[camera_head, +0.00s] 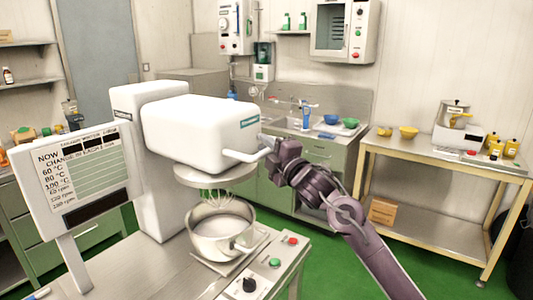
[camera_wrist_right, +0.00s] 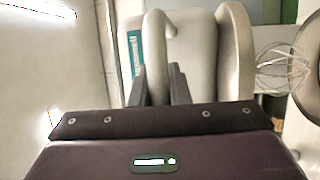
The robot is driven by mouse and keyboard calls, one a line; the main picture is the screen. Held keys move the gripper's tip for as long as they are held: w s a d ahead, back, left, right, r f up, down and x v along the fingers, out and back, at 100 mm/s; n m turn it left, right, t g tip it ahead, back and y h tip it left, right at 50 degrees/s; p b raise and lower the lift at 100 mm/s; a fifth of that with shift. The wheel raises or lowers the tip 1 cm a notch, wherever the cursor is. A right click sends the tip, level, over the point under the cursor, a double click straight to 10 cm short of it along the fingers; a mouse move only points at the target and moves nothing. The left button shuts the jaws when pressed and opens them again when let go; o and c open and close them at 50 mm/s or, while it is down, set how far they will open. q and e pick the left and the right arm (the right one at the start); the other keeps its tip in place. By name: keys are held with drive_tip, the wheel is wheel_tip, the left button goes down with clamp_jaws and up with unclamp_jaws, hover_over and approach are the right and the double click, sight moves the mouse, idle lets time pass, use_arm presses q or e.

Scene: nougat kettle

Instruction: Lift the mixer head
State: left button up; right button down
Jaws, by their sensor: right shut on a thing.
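The white mixer head (camera_head: 200,125) sits on its upright column (camera_head: 158,200) and looks roughly level. A white handle (camera_head: 245,155) sticks out from its front right side. My right gripper (camera_head: 268,146) is at the end of this handle and shut on it. In the right wrist view the handle (camera_wrist_right: 158,35) runs down between the two dark fingers (camera_wrist_right: 158,85). A wire whisk (camera_head: 222,198) hangs under the head, its lower end at the mouth of the steel bowl (camera_head: 222,235). The whisk also shows in the wrist view (camera_wrist_right: 283,65). My left gripper is out of view.
A sign panel (camera_head: 85,175) stands left of the mixer. The steel table (camera_head: 150,275) carries the mixer, a black knob (camera_head: 249,285) and green and red buttons. A side table (camera_head: 440,160) with bowls and jars stands at the right. Green floor lies between.

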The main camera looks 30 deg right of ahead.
drive_tip(key=shift+f, duration=0.2)
drive_tip(key=c, duration=1.4)
unclamp_jaws()
drive_tip(key=shift+o, duration=0.2)
drive_tip(key=s+f+b, duration=0.1)
drive_tip(key=s+b, duration=0.2)
drive_tip(key=s, duration=0.4)
drive_tip(key=shift+s+f+b, duration=0.15)
drive_tip(key=shift+s+b, duration=0.15)
drive_tip(key=shift+s, duration=0.05)
